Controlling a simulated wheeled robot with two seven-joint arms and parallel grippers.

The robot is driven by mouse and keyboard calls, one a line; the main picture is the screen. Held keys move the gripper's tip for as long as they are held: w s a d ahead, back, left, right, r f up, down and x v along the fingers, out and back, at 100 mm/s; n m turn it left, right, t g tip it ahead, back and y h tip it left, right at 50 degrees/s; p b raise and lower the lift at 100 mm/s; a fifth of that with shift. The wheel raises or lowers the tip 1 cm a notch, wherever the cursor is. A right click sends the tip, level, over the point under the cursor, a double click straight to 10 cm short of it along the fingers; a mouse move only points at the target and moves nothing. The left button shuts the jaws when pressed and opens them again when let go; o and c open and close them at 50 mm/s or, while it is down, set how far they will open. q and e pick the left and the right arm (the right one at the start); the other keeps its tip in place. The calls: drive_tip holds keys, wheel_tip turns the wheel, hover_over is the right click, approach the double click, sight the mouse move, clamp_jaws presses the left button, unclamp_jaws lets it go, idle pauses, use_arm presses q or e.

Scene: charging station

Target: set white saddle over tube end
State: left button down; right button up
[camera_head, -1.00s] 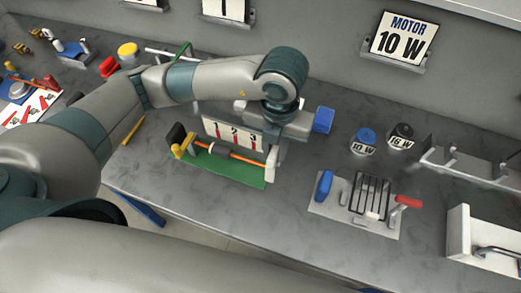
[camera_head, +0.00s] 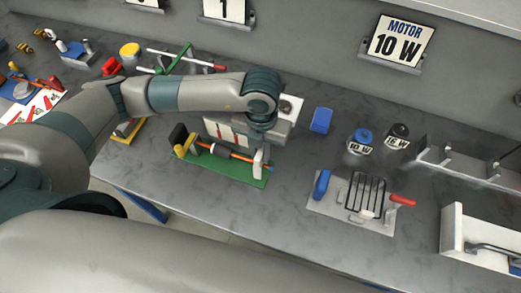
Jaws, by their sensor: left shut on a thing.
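An orange tube (camera_head: 239,157) lies along a green base (camera_head: 226,170), with a grey sleeve around its middle. A yellow piece (camera_head: 184,149) and a black block (camera_head: 178,134) stand at its left end. My left gripper (camera_head: 259,143) points down over the right end and is shut on the white saddle (camera_head: 258,161). The saddle is upright and overlaps the tube near its right end, with a small tip showing to its right. I cannot tell whether it is fully seated. My arm hides the fingers. My right gripper is not in view.
A numbered white board (camera_head: 226,133) stands just behind the tube. A blue block (camera_head: 321,120) and two capped weights stand to the right. A grey plate with a wire rack (camera_head: 366,194) lies at front right. Bare table separates it from the green base.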

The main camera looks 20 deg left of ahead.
use_arm(q)
drive_tip(key=shift+f, duration=0.55)
drive_tip(key=shift+f, duration=0.2)
drive_tip(key=c, duration=1.6)
unclamp_jaws()
drive_tip(key=shift+r, duration=0.2)
wheel_tip(320, 180, up, 10)
drive_tip(key=b, duration=0.3)
drive_tip(key=shift+r+b, duration=0.25)
drive_tip(key=shift+b, duration=0.15)
drive_tip(key=shift+r, duration=0.75)
